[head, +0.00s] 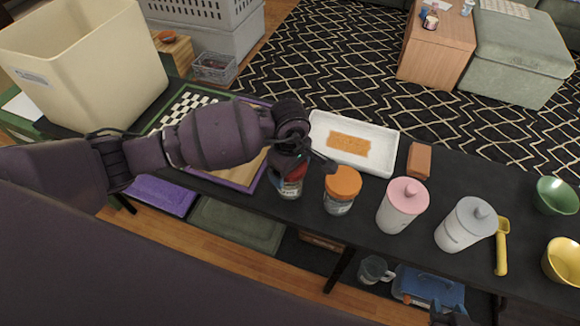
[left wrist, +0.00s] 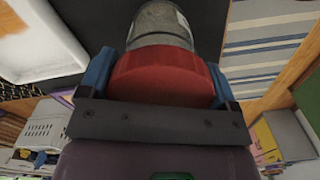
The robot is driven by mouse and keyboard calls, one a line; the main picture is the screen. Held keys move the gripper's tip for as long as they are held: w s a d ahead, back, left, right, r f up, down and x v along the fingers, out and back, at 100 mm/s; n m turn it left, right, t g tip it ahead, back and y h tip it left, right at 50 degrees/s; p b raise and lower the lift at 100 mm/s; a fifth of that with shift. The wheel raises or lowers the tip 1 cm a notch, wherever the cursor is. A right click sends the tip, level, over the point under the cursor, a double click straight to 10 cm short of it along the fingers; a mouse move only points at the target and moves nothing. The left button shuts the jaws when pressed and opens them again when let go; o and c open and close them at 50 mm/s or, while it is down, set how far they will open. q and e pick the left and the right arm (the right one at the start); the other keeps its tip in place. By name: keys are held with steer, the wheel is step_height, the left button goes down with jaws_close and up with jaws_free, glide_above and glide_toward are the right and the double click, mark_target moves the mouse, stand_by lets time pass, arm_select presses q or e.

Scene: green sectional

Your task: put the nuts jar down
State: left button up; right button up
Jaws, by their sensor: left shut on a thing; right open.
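My left gripper (head: 290,164) is shut on the red lid of a clear jar (head: 290,188), taken here as the nuts jar. The jar is upright at the front of the dark table (head: 325,228), left of an orange-lidded jar (head: 341,190). I cannot tell whether its base touches the table. In the left wrist view, the blue fingers (left wrist: 160,85) clasp the red lid (left wrist: 165,75) from both sides, with the glass body beyond. The jar's contents are hidden. My right gripper (head: 448,314) barely shows at the bottom edge, apart from the jars.
A white tray (head: 385,158) lies behind the jars. A pink canister (head: 402,205), a grey canister (head: 465,225) and a yellow scoop (head: 501,246) stand or lie to the right. A checkered board (head: 180,108) and a cream bin (head: 85,75) are left. Bare table lies around the canisters.

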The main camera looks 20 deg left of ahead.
arm_select(q)
steer(key=o, duration=0.8)
steer(key=shift+f, duration=0.1)
step_height(320, 180, up, 12)
steer(key=shift+r+p, duration=0.2)
steer(key=shift+p, duration=0.15)
stand_by(0.4)
